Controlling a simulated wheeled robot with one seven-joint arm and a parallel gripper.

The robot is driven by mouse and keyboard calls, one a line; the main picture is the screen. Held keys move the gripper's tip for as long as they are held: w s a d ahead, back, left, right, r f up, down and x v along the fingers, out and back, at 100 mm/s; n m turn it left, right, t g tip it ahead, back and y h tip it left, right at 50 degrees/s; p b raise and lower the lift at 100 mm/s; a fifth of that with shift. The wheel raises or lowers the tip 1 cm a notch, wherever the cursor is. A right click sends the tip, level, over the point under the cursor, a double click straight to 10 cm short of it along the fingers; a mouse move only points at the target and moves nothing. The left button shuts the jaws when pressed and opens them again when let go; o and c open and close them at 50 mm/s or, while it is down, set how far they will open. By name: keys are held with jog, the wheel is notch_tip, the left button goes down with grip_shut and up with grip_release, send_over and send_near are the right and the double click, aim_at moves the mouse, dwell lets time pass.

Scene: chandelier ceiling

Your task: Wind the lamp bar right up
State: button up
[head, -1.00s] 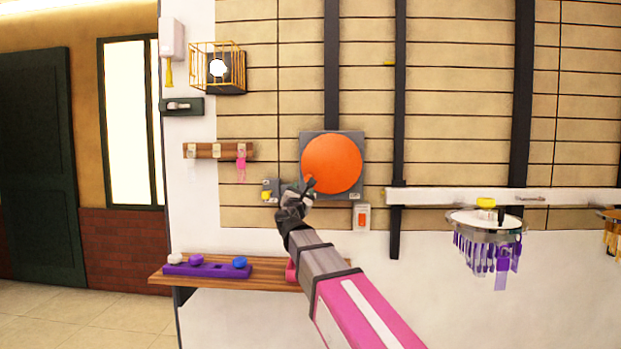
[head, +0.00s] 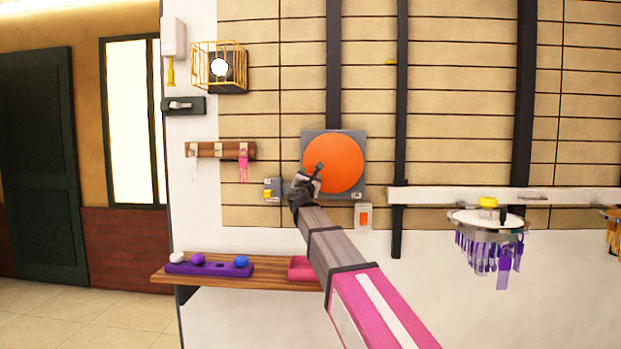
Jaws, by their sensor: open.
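The lamp bar (head: 450,196) is a long white horizontal bar at the right, in front of dark vertical rails. A round lamp (head: 487,218) with purple hanging strips and a yellow knob on top hangs at it. A large orange disc (head: 335,160) sits on a grey square plate on the slatted wall. My gripper (head: 314,172) is open in front of the disc's lower left part and hides some of it. I cannot tell whether the fingers touch the disc or a handle on it.
A white switch box with an orange rocker (head: 364,218) is just below right of the disc. A small grey box with a yellow part (head: 272,189) is left of my gripper. A wooden shelf (head: 215,281) below holds a purple block. A wire-caged light (head: 219,66) is upper left.

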grip_shut()
jog(key=shift+r, duration=0.1)
